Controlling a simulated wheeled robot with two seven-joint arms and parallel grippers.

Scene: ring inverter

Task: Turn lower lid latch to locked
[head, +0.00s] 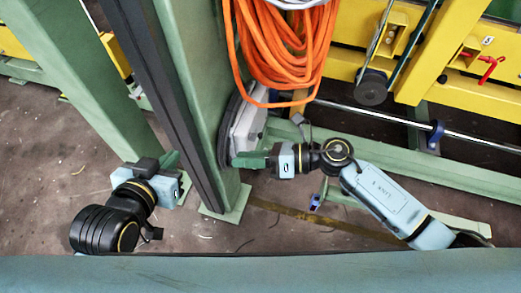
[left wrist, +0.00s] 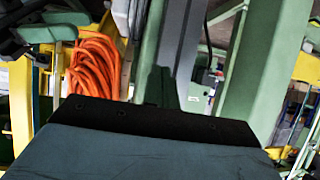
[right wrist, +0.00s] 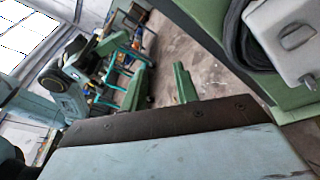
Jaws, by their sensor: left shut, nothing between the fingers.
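A pale grey box (head: 246,124) with a dark rim is mounted on the green post, seen nearly edge-on in the head view. In the right wrist view its lid (right wrist: 275,25) is at the upper right. A grey oval latch (right wrist: 298,36) shows on the lid, and a second small fitting (right wrist: 309,80) shows near the right edge. I cannot tell which is the lower latch. My right gripper (head: 240,160) is beside the box's near end; its green fingers (right wrist: 160,85) are apart and empty. My left gripper (head: 172,158) is shut and empty, left of the post.
A green post (head: 187,70) with a dark strip stands between my grippers. An orange cable coil (head: 285,50) hangs above the box. A metal rod (head: 385,117) and yellow frames (head: 350,35) lie to the right. Bare floor (head: 50,150) shows at left.

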